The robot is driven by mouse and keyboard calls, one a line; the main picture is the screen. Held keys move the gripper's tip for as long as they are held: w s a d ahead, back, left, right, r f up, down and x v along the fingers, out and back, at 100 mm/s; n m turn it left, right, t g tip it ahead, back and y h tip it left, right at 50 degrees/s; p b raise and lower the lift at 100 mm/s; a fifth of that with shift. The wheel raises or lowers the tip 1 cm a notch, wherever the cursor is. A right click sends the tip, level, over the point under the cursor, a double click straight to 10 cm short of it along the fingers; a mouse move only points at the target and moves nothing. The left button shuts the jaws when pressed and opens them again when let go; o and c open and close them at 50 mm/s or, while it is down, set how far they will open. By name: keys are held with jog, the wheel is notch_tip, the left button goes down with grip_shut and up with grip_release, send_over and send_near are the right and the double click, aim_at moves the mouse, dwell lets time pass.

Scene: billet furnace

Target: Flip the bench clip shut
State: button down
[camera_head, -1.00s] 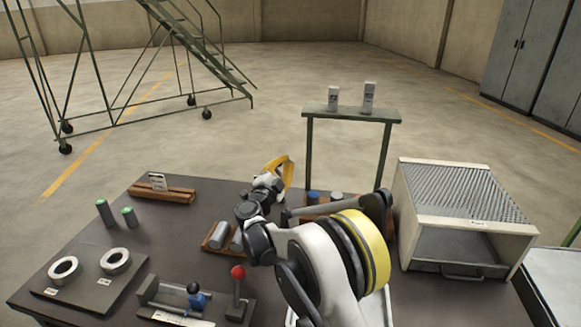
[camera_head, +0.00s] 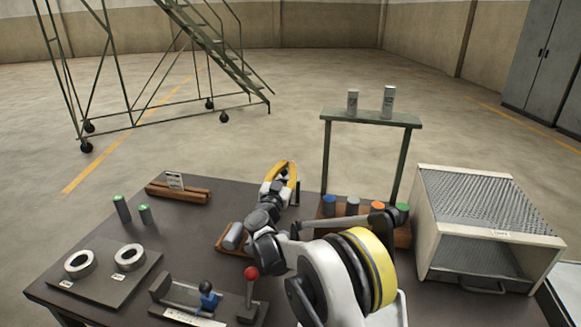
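A fixture (camera_head: 180,290) with a blue slide (camera_head: 209,297) stands at the bench's front edge. Next to it an upright lever with a red knob (camera_head: 251,272) rises from a dark base. I cannot tell whether either is the bench clip or whether a clip is open. My gripper (camera_head: 286,170) has yellow fingers and is over the back of the bench, beyond this fixture. Its finger gap is not clear from behind. A thin dark upright piece (camera_head: 297,191) shows just right of it, partly hidden. My arm covers the bench's middle right.
Wooden trays hold a grey cylinder (camera_head: 234,236) and several coloured-cap pieces (camera_head: 353,205). A ring plate (camera_head: 105,285), green-topped cylinders (camera_head: 122,208) and a card block (camera_head: 178,190) are at left. A mesh-topped box (camera_head: 480,235) is at right. The bench's back left is partly clear.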

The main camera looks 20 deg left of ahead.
jog(key=shift+a+f+n, duration=0.1)
jog(key=shift+a+n, duration=0.05)
jog(key=shift+n, duration=0.25)
dwell(0.3)
notch_tip(320, 180, up, 10)
dwell(0.4)
